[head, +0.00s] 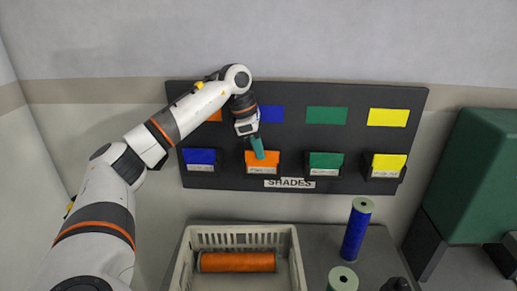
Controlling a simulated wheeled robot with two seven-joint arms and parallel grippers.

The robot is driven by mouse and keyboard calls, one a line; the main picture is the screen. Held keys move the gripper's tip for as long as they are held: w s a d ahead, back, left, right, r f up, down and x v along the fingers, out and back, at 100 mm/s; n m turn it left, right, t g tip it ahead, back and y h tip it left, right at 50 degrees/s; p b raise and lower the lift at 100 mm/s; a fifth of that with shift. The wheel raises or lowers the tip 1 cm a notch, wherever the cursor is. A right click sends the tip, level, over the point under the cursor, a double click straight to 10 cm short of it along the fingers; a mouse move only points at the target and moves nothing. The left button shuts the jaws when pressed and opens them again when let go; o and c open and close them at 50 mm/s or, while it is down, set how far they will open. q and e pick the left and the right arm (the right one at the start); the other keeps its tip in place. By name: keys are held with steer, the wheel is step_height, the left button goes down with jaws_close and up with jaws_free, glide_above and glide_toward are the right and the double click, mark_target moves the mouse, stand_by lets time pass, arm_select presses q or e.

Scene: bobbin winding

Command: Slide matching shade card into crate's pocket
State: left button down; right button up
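The crate (184,262) is pale with slotted walls and stands at the front of the table. An orange bobbin (238,262) lies on its side in it. A pocket on the crate cannot be made out. On the dark wall board (228,179), shade cards stand in holders in the lower row: blue (200,156), orange (268,158), green (326,160) and yellow (389,163). My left gripper (258,154) points down with its teal fingers over the orange card's upper left part. Whether the fingers grip the card is unclear. My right gripper is out of view.
Flat orange, blue, green and yellow patches line the board's upper row. A blue bobbin (355,232) stands upright right of the crate, with a green-topped one (342,279) in front. A large green block (480,170) fills the right side.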

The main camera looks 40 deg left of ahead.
arm_select(q)
step_height(320, 180, up, 8)
steer(key=p, duration=0.7)
steer(key=shift+f, duration=0.25)
steer(key=shift+f, duration=0.1)
